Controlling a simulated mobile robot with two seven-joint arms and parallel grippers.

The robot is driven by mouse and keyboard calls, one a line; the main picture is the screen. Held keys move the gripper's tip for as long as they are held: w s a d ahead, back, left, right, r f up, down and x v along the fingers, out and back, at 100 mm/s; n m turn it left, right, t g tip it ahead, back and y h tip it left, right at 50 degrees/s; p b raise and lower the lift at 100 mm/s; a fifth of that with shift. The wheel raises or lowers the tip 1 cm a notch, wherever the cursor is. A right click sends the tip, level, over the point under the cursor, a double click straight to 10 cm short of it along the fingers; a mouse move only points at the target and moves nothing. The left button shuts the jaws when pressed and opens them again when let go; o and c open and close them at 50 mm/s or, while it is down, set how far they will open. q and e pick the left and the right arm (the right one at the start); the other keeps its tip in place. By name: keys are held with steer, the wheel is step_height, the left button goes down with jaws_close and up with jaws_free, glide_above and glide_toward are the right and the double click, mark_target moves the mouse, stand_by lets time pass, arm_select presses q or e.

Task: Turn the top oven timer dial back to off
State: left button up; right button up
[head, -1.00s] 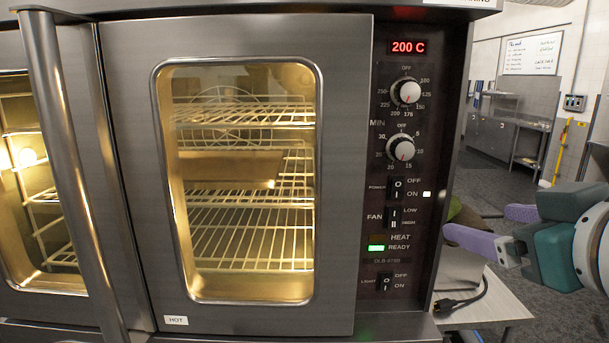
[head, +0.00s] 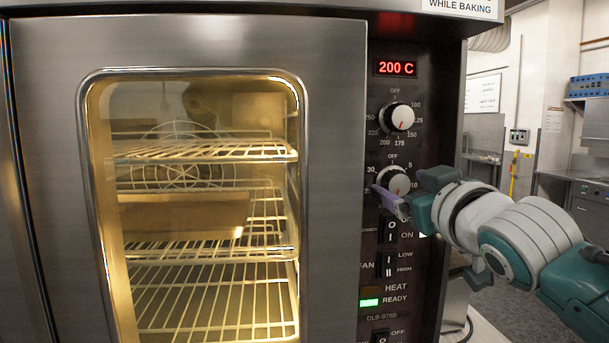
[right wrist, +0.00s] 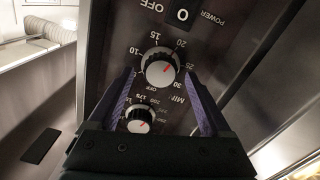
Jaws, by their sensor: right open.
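The timer dial (head: 397,182), a silver knob with a black skirt and a MIN scale, is the lower of two dials on the oven's dark panel. It also shows upside down in the right wrist view (right wrist: 159,67). Its red mark points away from OFF, roughly toward 20. My right gripper (head: 385,200) is open at the panel, its purple fingers beside the dial's lower left in the head view. In the right wrist view the fingers spread to either side of the dial; I cannot tell whether they touch it. My left gripper is out of view.
The temperature dial (head: 400,117) sits just above, under a red 200 C display (head: 396,68). Power and fan switches (head: 391,229) lie just below the timer dial. The glass oven door (head: 200,200) fills the left, with lit racks inside. Free room lies right of the oven.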

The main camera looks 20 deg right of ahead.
steer(key=shift+w+d, duration=0.15)
steer(key=shift+w, duration=0.45)
steer(key=shift+c, duration=0.3)
jaws_close()
steer(key=shift+n, duration=0.3)
